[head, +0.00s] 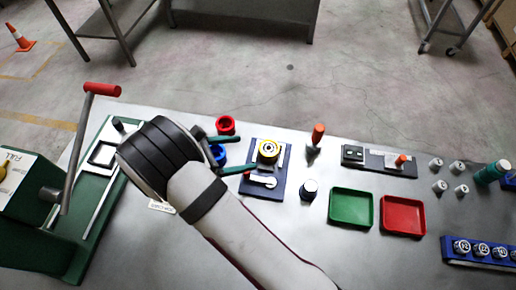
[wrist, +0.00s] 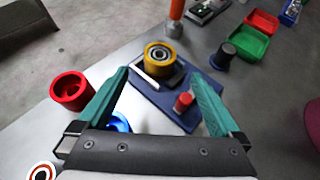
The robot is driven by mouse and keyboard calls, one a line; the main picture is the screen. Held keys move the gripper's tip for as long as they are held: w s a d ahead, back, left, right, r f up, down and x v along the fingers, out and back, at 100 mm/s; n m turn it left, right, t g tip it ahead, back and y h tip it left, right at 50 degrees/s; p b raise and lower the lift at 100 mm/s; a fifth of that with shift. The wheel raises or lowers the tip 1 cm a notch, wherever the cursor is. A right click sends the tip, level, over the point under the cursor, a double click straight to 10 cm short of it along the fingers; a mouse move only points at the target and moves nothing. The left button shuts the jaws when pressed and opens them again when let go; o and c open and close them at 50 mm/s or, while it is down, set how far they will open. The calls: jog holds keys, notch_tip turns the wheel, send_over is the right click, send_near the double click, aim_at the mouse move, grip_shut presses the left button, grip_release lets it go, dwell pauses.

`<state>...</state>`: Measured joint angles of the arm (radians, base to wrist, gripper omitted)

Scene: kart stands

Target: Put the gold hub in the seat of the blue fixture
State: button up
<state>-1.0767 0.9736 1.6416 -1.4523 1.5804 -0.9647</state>
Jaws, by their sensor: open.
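The gold hub (head: 268,150), a yellow ring with a dark and silver centre, stands flat at the far end of the blue fixture (head: 278,192). A clamp lever with a red knob (wrist: 184,101) is on the near part of the fixture. My gripper (head: 232,154) is open, with its green fingers apart and nothing between the tips; the hub is beyond them in the wrist view (wrist: 160,74).
A red hub (head: 226,126) and a blue hub (head: 217,153) stand left of the fixture, close to my fingers. An orange-handled tool (head: 318,134), a dark knob (head: 309,188), a green tray (head: 352,207) and a red tray (head: 402,215) are to the right. A green press stands at left.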

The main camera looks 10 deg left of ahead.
jog(key=s+d+r+m+g+y, duration=0.2)
jog(key=s+d+r+m+g, duration=0.2)
jog(key=d+r+m, duration=0.3)
jog(key=s+d+r+m+g+y, duration=0.1)
jog(key=s+d+r+m+g, duration=0.3)
jog(key=d+m, duration=0.55)
jog(key=s+d+r+m+y, duration=0.1)
jog(key=s+r+m+y, duration=0.1)
jog(key=s+m+y, duration=0.2)
jog(key=s+d+r+m+y, duration=0.1)
jog(key=s+m+y, duration=0.3)
jog(key=s+m, duration=0.4)
jog(key=r+m, duration=0.1)
jog(key=m, duration=0.2)
jog(key=shift+d, duration=0.3)
jog(key=shift+c, duration=0.3)
